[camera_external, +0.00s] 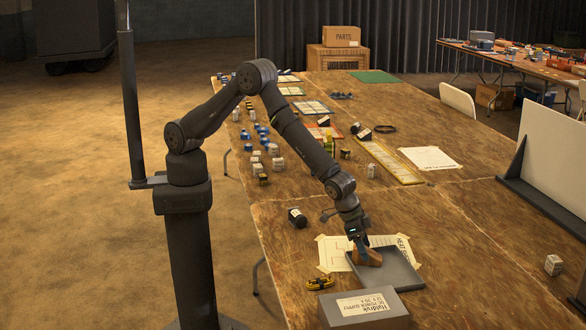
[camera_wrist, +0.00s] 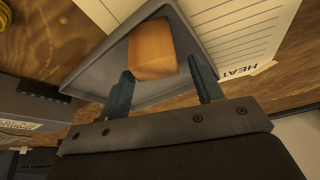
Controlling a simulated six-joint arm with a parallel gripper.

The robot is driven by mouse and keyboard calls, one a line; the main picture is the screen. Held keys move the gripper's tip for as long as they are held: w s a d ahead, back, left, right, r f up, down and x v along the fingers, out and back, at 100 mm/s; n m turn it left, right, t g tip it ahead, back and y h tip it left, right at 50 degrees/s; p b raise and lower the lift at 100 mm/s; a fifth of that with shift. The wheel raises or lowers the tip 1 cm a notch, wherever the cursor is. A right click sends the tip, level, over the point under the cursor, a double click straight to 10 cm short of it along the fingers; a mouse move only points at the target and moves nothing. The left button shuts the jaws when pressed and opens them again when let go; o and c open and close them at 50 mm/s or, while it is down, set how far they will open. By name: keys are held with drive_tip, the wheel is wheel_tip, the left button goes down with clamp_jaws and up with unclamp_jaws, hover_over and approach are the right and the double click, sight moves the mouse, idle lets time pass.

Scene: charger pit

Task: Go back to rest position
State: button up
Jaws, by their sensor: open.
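My gripper (camera_external: 358,246) points down over the grey tray (camera_external: 402,270) on the near part of the table. In the wrist view my gripper (camera_wrist: 163,76) has its two fingers spread apart. An orange-brown block (camera_external: 373,259) lies in the tray, just at the fingertips in the external view. In the wrist view the block (camera_wrist: 152,50) shows beyond the fingertips, nearer the left finger. I cannot tell whether a finger touches it. The tray (camera_wrist: 93,72) surrounds the block there. My arm is stretched out over the table and bent at the elbow.
A grey power supply box (camera_external: 362,309) stands just in front of the tray. A taped paper sheet (camera_external: 335,253) lies under the tray. A yellow-black item (camera_external: 320,283) and a black cylinder (camera_external: 297,217) lie to the left. A white panel (camera_external: 552,155) stands at right.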

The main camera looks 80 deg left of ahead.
drive_tip(key=shift+x, duration=0.9)
drive_tip(key=r, duration=0.5)
drive_tip(key=shift+s+d, duration=0.1)
drive_tip(key=shift+s, duration=0.2)
drive_tip(key=s+d+r, duration=0.2)
drive_tip(key=s+r, duration=0.4)
drive_tip(key=s, duration=0.5)
drive_tip(key=a+n, duration=0.2)
drive_tip(key=a, duration=1.1)
drive_tip(key=shift+y, duration=0.4)
drive_tip(key=w+a+f, duration=0.1)
drive_tip(key=w+f, duration=0.2)
drive_tip(key=w+a+f, duration=0.2)
drive_tip(key=w, duration=0.2)
drive_tip(key=w+a+f, duration=0.2)
drive_tip(key=w+f, duration=0.1)
drive_tip(key=shift+w+a+f, duration=0.1)
drive_tip(key=shift+w+f, duration=0.1)
drive_tip(key=shift+f, duration=0.45)
